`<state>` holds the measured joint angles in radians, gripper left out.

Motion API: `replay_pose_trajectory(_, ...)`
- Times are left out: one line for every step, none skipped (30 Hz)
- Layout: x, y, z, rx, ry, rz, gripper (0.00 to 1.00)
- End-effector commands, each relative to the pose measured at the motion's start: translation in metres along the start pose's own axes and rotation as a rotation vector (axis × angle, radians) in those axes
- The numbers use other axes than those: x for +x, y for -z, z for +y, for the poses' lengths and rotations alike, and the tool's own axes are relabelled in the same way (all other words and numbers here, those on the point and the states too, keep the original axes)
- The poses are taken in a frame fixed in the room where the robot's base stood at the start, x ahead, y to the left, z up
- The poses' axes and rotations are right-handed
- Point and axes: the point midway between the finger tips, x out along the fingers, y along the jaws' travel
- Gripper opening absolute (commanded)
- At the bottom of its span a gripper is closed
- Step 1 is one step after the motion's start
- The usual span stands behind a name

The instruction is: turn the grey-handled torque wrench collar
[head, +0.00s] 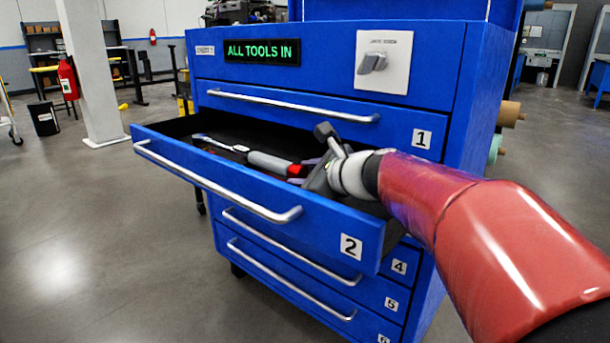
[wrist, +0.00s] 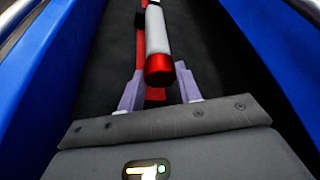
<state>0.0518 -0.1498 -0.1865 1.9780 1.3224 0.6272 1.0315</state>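The torque wrench (head: 268,162) lies in the open drawer 2 (head: 250,198), with a grey handle and a red collar (head: 299,170) at its right end. In the wrist view the grey handle (wrist: 157,30) runs away from me, and the red collar (wrist: 159,70) is its near end. My gripper (wrist: 159,76) is open, with one pale purple finger on each side of the red collar's near end. A gap shows on both sides. In the head view my gripper (head: 308,170) reaches into the drawer and partly hides the collar end.
The drawer's dark floor has a red strip (wrist: 141,50) beside and under the handle. Blue drawer walls (wrist: 30,75) stand on both sides. The blue cabinet has closed drawers above and below, a key switch (head: 374,62) and a display (head: 262,51) reading "ALL TOOLS IN".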

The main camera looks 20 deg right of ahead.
Motion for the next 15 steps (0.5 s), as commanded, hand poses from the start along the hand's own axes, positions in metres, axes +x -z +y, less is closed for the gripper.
replay_pose_trajectory(0.0001,0.0003,0.0002,0.000,0.000,0.000,0.41)
replay_pose_trajectory(0.0001,0.0003,0.0001,0.001,0.000,0.000,0.45)
replay_pose_trajectory(0.0001,0.0003,0.0001,0.001,0.000,0.000,0.50)
replay_pose_trajectory(0.0001,0.0003,0.0001,0.001,0.000,0.000,0.54)
replay_pose_trajectory(0.0001,0.0002,0.0001,0.001,0.000,0.000,0.55)
replay_pose_trajectory(0.0001,0.0002,0.0000,0.001,0.000,0.000,0.55)
replay_pose_trajectory(0.0001,0.0002,0.0000,0.001,0.000,0.000,0.55)
replay_pose_trajectory(0.0001,0.0002,0.0000,0.001,0.000,0.000,0.55)
replay_pose_trajectory(0.0001,0.0002,0.0000,0.001,0.000,0.000,0.55)
replay_pose_trajectory(0.0001,0.0001,0.0000,0.001,0.000,0.000,0.55)
replay_pose_trajectory(0.0000,0.0001,0.0000,0.001,0.000,0.000,0.55)
replay_pose_trajectory(-0.0004,0.0000,-0.0001,0.001,0.000,0.000,0.55)
replay_pose_trajectory(-0.0014,-0.0001,-0.0003,0.001,0.000,0.000,0.55)
replay_pose_trajectory(-0.0031,-0.0003,-0.0005,0.001,0.001,0.000,0.55)
replay_pose_trajectory(-0.0065,-0.0007,-0.0008,0.001,0.001,-0.001,0.55)
